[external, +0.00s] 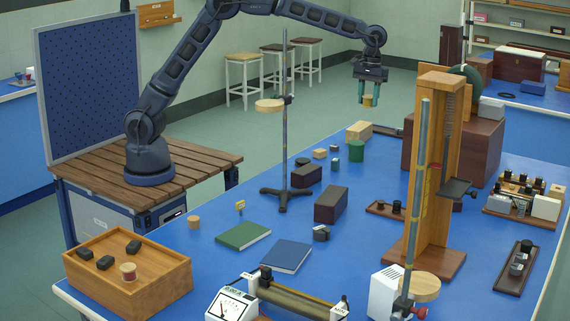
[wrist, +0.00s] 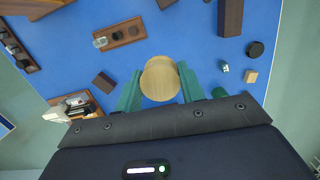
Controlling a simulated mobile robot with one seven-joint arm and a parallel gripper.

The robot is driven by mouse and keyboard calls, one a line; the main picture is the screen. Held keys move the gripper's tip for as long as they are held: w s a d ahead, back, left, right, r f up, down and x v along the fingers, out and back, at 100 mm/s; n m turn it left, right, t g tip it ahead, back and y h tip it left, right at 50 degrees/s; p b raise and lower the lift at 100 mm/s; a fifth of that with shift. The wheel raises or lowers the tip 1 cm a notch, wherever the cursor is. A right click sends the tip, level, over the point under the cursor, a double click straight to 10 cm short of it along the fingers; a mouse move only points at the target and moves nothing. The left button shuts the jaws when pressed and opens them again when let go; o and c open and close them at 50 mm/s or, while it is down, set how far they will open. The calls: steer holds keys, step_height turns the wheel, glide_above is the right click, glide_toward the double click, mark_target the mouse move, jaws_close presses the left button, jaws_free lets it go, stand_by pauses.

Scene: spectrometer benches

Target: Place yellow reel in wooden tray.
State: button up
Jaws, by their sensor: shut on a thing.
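The yellow reel (external: 368,101) is held between the green fingers of my gripper (external: 369,96), high above the far part of the blue bench. In the wrist view the yellow reel (wrist: 160,78) shows as a round tan end between the two fingers of my gripper (wrist: 158,88); its sides are mostly hidden. The wooden tray (external: 150,290) stands at the bench's near left corner, far from my gripper. It holds several black blocks (external: 104,263) and a reel with a reddish winding (external: 128,272).
A stand with a tall rod (external: 285,130) rises mid-bench, between my gripper and the tray. A tall wooden frame (external: 437,180) stands at right. Green (external: 243,235) and blue (external: 286,256) books lie near the tray, with a small wooden cylinder (external: 193,222) beyond it.

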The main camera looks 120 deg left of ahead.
steer(key=w+d+m+g, duration=0.15)
steer(key=d+m, duration=0.25)
steer(key=d, duration=2)
steer(key=w+d+m+t, duration=0.15)
steer(key=d+m, duration=0.25)
steer(key=d, duration=1.9)
steer(key=m+g+y, duration=0.1)
steer(key=m, duration=0.6)
glide_above(156, 263)
step_height(156, 263, down, 4)
step_height(156, 263, down, 21)
steer(key=shift+w+a, duration=0.1)
steer(key=shift+w, duration=0.05)
